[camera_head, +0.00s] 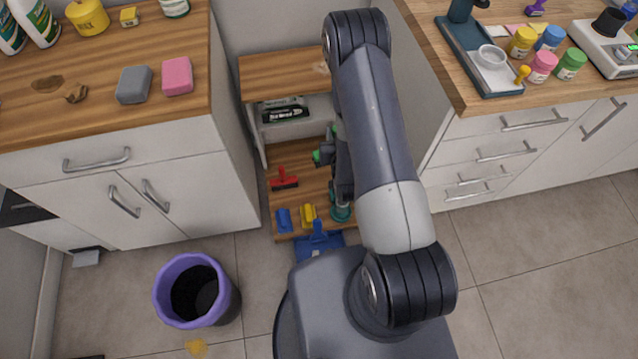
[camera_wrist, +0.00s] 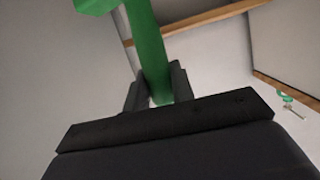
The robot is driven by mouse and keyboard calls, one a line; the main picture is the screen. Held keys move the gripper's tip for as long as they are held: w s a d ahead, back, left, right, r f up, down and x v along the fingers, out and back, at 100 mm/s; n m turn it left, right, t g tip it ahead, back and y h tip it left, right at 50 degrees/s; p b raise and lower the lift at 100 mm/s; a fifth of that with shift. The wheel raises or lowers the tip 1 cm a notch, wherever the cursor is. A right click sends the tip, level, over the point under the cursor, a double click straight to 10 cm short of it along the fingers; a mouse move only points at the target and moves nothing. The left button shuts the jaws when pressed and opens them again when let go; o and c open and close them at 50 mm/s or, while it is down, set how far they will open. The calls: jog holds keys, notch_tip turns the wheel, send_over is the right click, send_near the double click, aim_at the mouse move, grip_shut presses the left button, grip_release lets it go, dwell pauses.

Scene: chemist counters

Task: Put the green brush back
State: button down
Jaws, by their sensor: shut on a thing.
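My gripper (camera_wrist: 157,88) is shut on the green brush (camera_wrist: 147,45), with its green shaft standing between the two dark fingers in the wrist view. The brush's top end runs out of that view. In the head view, green parts of the brush (camera_head: 318,157) show left of my arm, above the low wooden shelf (camera_head: 258,160). My arm hides most of the gripper there. A red brush (camera_head: 283,180) is on the shelf, with a blue one (camera_head: 284,220) and a yellow one (camera_head: 308,214) near its front edge. A teal round item (camera_head: 340,212) is beside them, partly hidden.
White cabinets flank the shelf, the left one (camera_head: 150,190) and the right one (camera_head: 475,150). A blue dustpan (camera_head: 318,243) lies at the shelf's front. A purple-rimmed bin (camera_head: 168,277) stands on the floor.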

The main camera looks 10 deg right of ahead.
jog(key=w+f+h+b, duration=0.1)
jog(key=w+f+b, duration=0.5)
jog(key=f+b, duration=0.5)
jog(key=w+f+m+g+h+b, duration=0.1)
jog(key=w+f+b, duration=0.5)
jog(key=f+b, duration=0.5)
jog(key=w+f+m+b, duration=0.1)
jog(key=w+f+b, duration=0.5)
jog(key=f, duration=1.7)
jog(key=a+b, duration=0.1)
jog(key=b, duration=0.4)
jog(key=shift+w+f+h+b, duration=0.25)
jog(key=shift+w+h+b, duration=0.1)
jog(key=shift+h+b, duration=0.05)
jog(key=shift+f, duration=0.15)
jog(key=c, duration=1.2)
grip_release()
